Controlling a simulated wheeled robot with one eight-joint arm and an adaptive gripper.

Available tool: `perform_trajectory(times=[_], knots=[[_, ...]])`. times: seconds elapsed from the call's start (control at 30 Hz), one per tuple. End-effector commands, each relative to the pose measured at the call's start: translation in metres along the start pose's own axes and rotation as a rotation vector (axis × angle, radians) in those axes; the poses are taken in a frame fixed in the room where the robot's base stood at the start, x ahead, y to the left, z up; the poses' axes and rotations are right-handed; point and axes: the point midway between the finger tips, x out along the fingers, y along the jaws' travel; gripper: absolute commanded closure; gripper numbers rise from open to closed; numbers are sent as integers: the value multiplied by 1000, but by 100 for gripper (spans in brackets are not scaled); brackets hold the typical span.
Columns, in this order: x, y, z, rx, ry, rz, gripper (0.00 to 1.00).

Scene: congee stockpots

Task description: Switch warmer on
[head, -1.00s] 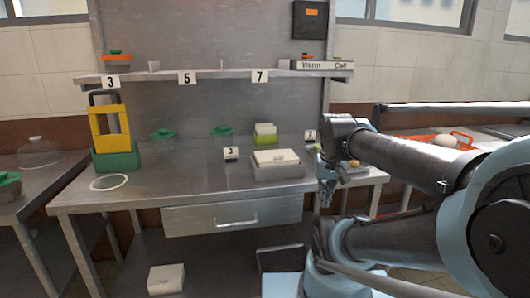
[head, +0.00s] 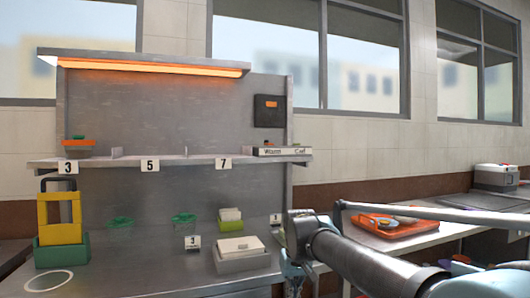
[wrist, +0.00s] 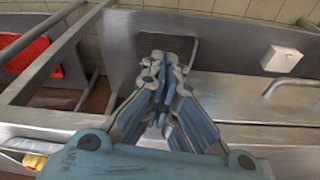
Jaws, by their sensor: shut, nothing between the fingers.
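The warmer lamp (head: 150,67) is a long strip under the top shelf, and it glows orange. A switch panel (head: 282,151) lettered "Warm" and "Call" sits at the right end of the middle shelf, with a small orange-red button on top above "Warm". The fingers are mostly out of sight there.
A dark wall box (head: 269,111) hangs above the panel. The middle shelf (head: 110,161) carries number tags 3, 5 and 7. A yellow-green rack (head: 60,215), green lids and a white-lidded container (head: 243,251) stand on the counter. An orange tray (head: 372,225) is at the right.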

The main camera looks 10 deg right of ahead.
Motion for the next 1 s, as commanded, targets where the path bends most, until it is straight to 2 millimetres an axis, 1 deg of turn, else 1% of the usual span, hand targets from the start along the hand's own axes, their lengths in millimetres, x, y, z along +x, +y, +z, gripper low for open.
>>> perform_trajectory(times=[0.03, 0.07, 0.1, 0.27, 0.3, 0.47, 0.5, 0.7, 0.77, 0.8, 1.0], knots=[[-17, -1, -19, -3, 13, -5, 100], [-27, -2, -30, -7, 22, -9, 100], [-40, -2, -45, -11, 34, -13, 100], [-95, -3, -106, -31, 86, -33, 100], [-108, -3, -121, -36, 99, -37, 100], [-161, -2, -179, -53, 151, -52, 100], [-174, -2, -194, -57, 164, -56, 100], [-237, 0, -263, -78, 231, -70, 100], [-255, 2, -283, -83, 251, -74, 100], [-267, 3, -297, -87, 265, -75, 100], [-326, 8, -360, -103, 332, -82, 100]])
